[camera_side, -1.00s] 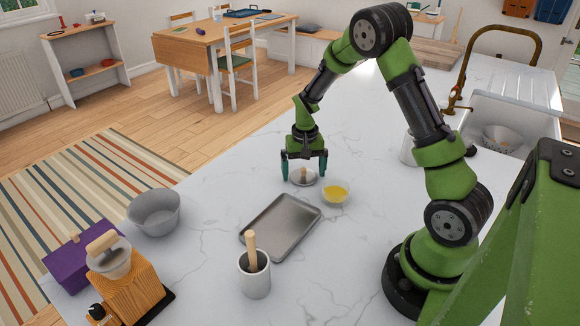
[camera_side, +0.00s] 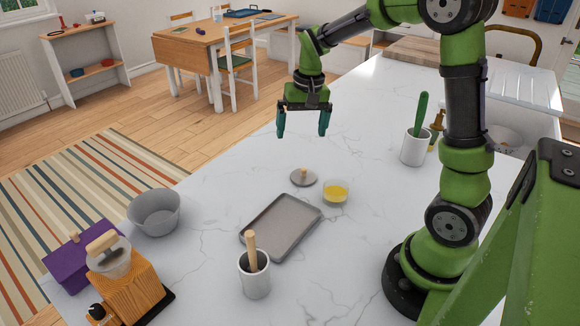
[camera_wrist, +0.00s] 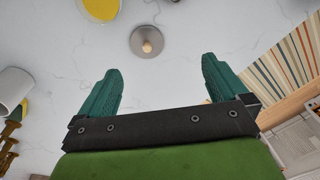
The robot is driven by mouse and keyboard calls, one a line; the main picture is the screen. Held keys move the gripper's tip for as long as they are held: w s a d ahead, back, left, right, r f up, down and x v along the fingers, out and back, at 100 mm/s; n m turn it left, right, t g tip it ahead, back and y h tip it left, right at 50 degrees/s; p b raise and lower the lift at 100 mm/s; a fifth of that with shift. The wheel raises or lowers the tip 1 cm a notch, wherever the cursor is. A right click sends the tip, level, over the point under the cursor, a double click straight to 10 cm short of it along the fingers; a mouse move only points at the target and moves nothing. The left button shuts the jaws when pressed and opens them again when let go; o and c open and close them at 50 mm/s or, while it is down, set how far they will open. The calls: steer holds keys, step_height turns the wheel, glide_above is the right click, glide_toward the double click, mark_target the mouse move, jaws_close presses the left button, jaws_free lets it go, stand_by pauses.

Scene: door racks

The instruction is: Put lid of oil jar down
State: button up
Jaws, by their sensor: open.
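The lid (camera_side: 303,177), a round grey disc with a wooden knob, lies flat on the white marble counter. It also shows in the wrist view (camera_wrist: 147,41), beyond my fingertips. The oil jar (camera_side: 335,191), a small clear bowl of yellow oil, stands uncovered just right of the lid; part of it shows at the top of the wrist view (camera_wrist: 100,14). My gripper (camera_side: 304,132) is open and empty, well above the counter and the lid, with its fingers pointing down. In the wrist view, nothing is between the fingers (camera_wrist: 160,85).
A grey metal tray (camera_side: 281,227) lies in front of the lid. A white pot with a wooden handle (camera_side: 254,277), a grey bowl (camera_side: 154,212) and a wooden block stand nearer the front. A white pot with a green handle (camera_side: 414,149) stands at right. The counter behind the lid is clear.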

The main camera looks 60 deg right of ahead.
steer(key=s+a+r+n+t+y, duration=0.1)
steer(key=s+a+r+n+t, duration=0.3)
steer(key=s+a, duration=1)
step_height(320, 180, up, 4)
steer(key=shift+s+a+r+t+y, duration=0.15)
steer(key=shift+a+t+y, duration=0.25)
steer(key=shift+t, duration=0.6)
